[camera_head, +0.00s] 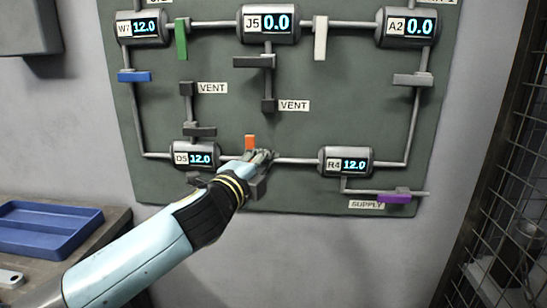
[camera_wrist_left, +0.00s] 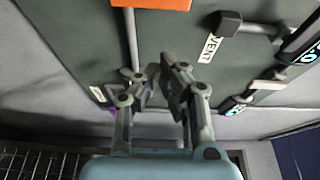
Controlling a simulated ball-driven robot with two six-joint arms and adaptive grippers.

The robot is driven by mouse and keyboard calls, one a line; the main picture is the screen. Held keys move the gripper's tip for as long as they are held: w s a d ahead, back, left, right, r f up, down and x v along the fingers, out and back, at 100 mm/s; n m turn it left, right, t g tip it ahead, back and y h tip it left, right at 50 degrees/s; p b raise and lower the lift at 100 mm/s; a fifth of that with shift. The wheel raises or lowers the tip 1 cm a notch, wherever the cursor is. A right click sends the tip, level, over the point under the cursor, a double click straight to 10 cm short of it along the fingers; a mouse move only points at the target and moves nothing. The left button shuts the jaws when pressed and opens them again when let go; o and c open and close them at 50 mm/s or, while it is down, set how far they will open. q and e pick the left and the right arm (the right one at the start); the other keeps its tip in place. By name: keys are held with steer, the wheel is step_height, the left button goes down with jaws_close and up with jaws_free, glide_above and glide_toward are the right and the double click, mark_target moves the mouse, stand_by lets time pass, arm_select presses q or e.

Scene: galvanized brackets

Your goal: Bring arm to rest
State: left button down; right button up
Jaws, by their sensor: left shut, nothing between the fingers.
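My left arm reaches in from the lower left of the head view. Its gripper (camera_head: 262,156) is at the bottom pipe of the panel (camera_head: 330,110), between gauges D5 (camera_head: 195,158) and R4 (camera_head: 346,162). The fingers are shut and empty. An orange valve handle (camera_head: 250,142) stands upright just beside the fingertips; I cannot tell whether they touch. In the left wrist view the gripper (camera_wrist_left: 160,78) points at the panel, and the orange handle (camera_wrist_left: 150,4) is at the top edge, clear of the fingers. My right gripper does not show.
Green (camera_head: 181,40), white (camera_head: 320,38), blue (camera_head: 134,77) and purple (camera_head: 395,198) handles sit on other pipes. A blue tray (camera_head: 50,225) lies on a bench at left. A mesh cage (camera_head: 510,180) stands at right. The wall below the panel is bare.

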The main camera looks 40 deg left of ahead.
arm_select(q)
steer(key=s+f+n+g+b, duration=0.25)
steer(key=s+f, duration=0.25)
steer(key=f, duration=0.8)
steer(key=s+f+n+g+b, duration=0.1)
steer(key=s+f+g, duration=0.3)
steer(key=f, duration=0.9)
steer(key=s+f+n+g+b, duration=0.2)
steer(key=s+f, duration=0.4)
steer(key=f, duration=0.8)
steer(key=s+d+f+n+g+h+b, duration=0.2)
steer(key=s+d+f+n+g, duration=0.15)
steer(key=s+f, duration=1.15)
steer(key=s+d+f+n+g, duration=0.1)
steer(key=s+f+n+g, duration=0.1)
steer(key=s, duration=0.8)
steer(key=s+d+f+n+g+h, duration=0.1)
steer(key=s+f+n+g, duration=0.2)
steer(key=s+f, duration=0.3)
steer(key=s+n, duration=0.1)
steer(key=s, duration=0.2)
steer(key=shift+s+d, duration=0.3)
steer(key=shift+s, duration=0.05)
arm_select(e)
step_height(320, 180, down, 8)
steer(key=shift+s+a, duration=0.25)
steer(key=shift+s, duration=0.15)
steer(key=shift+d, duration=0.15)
